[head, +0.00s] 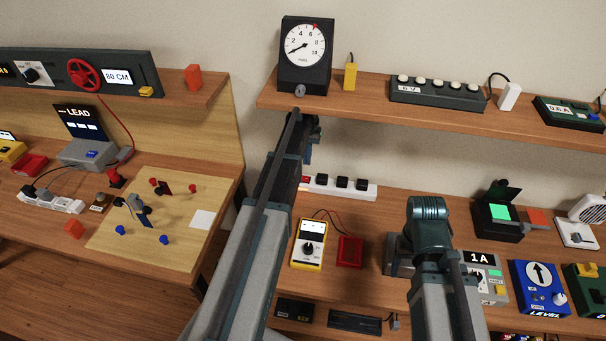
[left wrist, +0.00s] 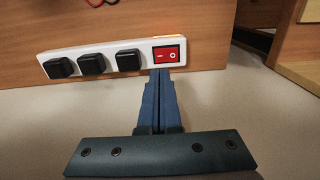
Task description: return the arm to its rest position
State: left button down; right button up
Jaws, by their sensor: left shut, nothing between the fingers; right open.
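My left arm reaches up from the bottom of the head view, and its gripper (head: 308,156) is at the far end, above the left end of a white power strip (head: 365,190). In the left wrist view the fingers (left wrist: 164,92) are together and empty. Their tips appear just below the red rocker switch (left wrist: 169,54) on the strip (left wrist: 96,62); whether they touch it I cannot tell. My right arm (head: 432,240) is folded over the right bench, and its fingers are hidden.
A shelf (head: 420,112) with a round dial gauge (head: 305,46) stands close above the left gripper. A yellow meter (head: 309,244) and a red box (head: 350,251) lie on the bench below. The left bench (head: 215,190) holds a board with small parts.

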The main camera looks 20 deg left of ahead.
dwell(0.4)
pick_arm(q)
jog(key=s+d+m+y, duration=0.1)
jog(key=s+d+m, duration=0.5)
jog(key=s+d, duration=1.9)
jog(key=shift+s+d+m, duration=0.2)
jog(key=shift+d+m, duration=0.1)
jog(key=shift+d, duration=0.75)
